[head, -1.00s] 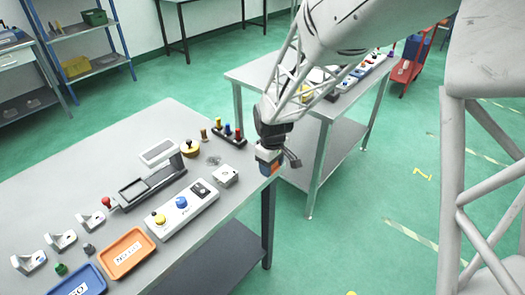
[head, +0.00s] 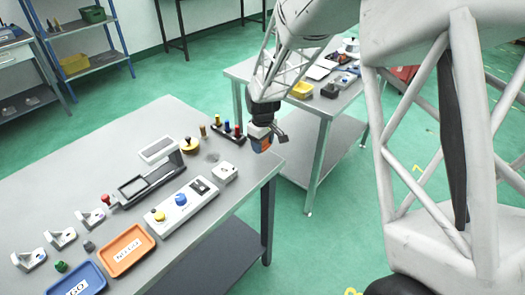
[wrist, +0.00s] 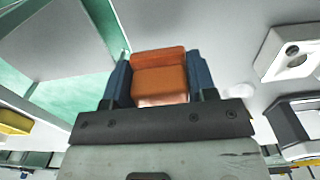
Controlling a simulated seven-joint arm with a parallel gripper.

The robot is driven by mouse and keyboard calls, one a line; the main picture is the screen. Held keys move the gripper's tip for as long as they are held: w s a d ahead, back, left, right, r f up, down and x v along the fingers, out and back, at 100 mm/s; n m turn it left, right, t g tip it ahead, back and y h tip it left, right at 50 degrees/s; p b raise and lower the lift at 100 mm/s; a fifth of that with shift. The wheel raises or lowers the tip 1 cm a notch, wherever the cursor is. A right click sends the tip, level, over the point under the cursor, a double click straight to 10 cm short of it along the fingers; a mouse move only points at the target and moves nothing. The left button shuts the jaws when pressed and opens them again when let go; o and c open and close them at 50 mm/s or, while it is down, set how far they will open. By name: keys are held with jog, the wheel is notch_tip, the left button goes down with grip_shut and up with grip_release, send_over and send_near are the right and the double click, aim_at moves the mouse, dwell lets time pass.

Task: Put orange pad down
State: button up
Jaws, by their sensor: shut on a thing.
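My gripper (head: 262,145) is above the far right corner of the near grey table (head: 95,150), by its edge. It is shut on the orange pad (wrist: 160,75), which sits between the two blue fingers in the wrist view. In the head view only a small orange part of the pad (head: 265,145) shows below the gripper. Whether the pad touches the table cannot be told.
A white block with a hole (head: 225,172) and a rack of coloured pegs (head: 228,132) stand near the gripper. A control box with knobs (head: 182,205), a black fixture (head: 150,182), an orange tray (head: 127,250) and a blue tray (head: 80,282) lie further left. A second table (head: 305,105) stands behind.

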aim_at(263, 156)
jog(key=shift+f, duration=0.1)
jog(key=shift+f, duration=1.65)
jog(key=shift+f, duration=0.15)
jog(key=shift+f, duration=0.3)
